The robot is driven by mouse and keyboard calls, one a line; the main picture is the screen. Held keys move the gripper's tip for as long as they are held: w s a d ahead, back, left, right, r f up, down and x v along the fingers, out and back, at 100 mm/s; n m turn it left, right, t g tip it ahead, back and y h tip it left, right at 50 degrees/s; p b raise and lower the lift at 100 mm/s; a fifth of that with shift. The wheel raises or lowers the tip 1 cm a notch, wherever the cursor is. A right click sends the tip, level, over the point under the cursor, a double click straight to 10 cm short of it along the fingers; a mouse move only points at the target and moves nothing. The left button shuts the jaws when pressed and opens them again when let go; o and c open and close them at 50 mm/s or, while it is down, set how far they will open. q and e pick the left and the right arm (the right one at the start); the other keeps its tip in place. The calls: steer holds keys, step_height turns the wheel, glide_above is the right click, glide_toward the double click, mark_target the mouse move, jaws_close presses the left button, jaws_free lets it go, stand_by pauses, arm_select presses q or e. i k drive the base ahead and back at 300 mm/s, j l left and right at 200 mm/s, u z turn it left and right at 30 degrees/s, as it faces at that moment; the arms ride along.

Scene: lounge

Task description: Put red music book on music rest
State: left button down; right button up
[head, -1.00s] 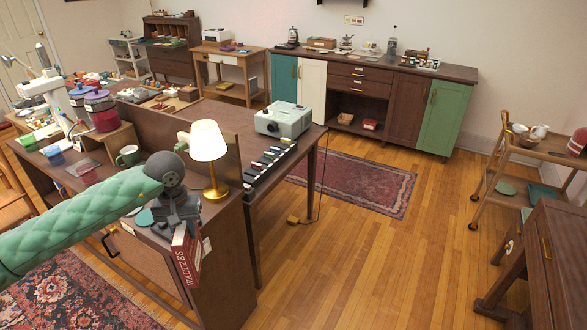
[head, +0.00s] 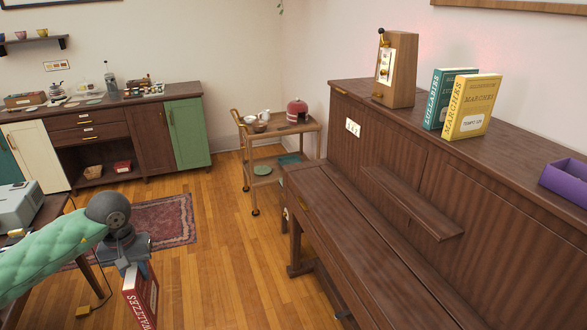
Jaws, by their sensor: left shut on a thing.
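The red music book (head: 140,297), lettered "WALTZES" on its spine, hangs from my left gripper (head: 134,268) at the lower left of the head view. The gripper is shut on the book's upper end and hides part of it. The book is in the air above the wooden floor. The music rest (head: 412,202) is a narrow wooden ledge on the front of the brown upright piano (head: 345,235) at the right. Its top is bare. My left gripper is well to the left of it and apart from it. My right gripper is not in view.
On the piano top stand a metronome (head: 396,68), a teal book (head: 446,97), a yellow book (head: 471,106) and a purple box (head: 566,181). A wooden trolley (head: 262,170) stands beyond the piano. A cabinet (head: 152,140) lines the back wall. Open floor (head: 225,250) lies between gripper and piano.

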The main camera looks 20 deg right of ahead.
mark_target(388, 182)
steer(key=i+j+z, duration=0.1)
steer(key=z, duration=0.35)
steer(key=i+j+z, duration=0.1)
steer(key=z, duration=0.3)
steer(key=j+z, duration=0.2)
steer(key=z, duration=0.25)
steer(key=i+j+z, duration=0.1)
steer(key=z, duration=0.35)
steer(key=j, duration=0.1)
